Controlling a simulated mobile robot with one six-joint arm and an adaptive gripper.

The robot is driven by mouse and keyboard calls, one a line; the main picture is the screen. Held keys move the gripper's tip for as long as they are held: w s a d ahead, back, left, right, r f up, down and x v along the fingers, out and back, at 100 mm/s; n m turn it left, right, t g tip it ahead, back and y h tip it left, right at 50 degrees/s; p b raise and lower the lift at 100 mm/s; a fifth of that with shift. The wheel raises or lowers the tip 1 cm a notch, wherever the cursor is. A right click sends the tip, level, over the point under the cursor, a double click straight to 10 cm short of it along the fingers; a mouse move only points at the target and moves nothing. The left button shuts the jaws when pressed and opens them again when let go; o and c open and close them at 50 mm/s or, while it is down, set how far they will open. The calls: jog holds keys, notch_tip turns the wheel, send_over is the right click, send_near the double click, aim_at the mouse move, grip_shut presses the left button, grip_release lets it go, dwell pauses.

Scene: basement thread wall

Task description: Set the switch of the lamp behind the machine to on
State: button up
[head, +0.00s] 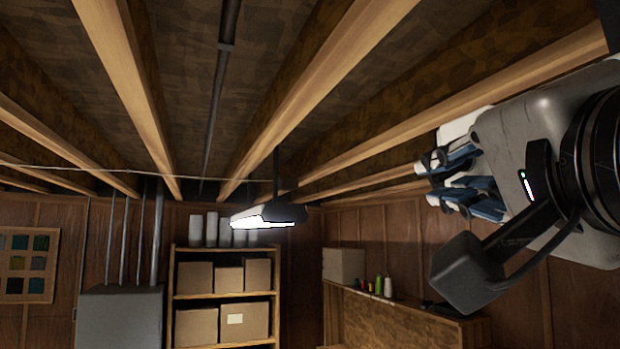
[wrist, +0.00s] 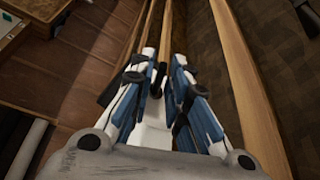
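A lamp (head: 265,214) with a bright white underside hangs from the ceiling joists in the middle of the head view. I cannot tell whether it is the task's lamp. I see no switch and no sewing machine in either view. My gripper (head: 432,178) is raised at the right of the head view, well apart from the hanging lamp. In the wrist view my gripper (wrist: 164,55) has its two blue and white fingers spread with a gap between them. It is open and empty.
Wooden joists run overhead. A shelf with cardboard boxes (head: 242,275) stands at the back, beside a grey cabinet (head: 120,318) with pipes. Thread spools (head: 388,287) and a pale box (head: 343,264) sit on a ledge along the right wall. A colour sample board (head: 27,264) hangs at left.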

jog(key=shift+s, duration=0.15)
jog(key=shift+c, duration=0.3)
grip_shut()
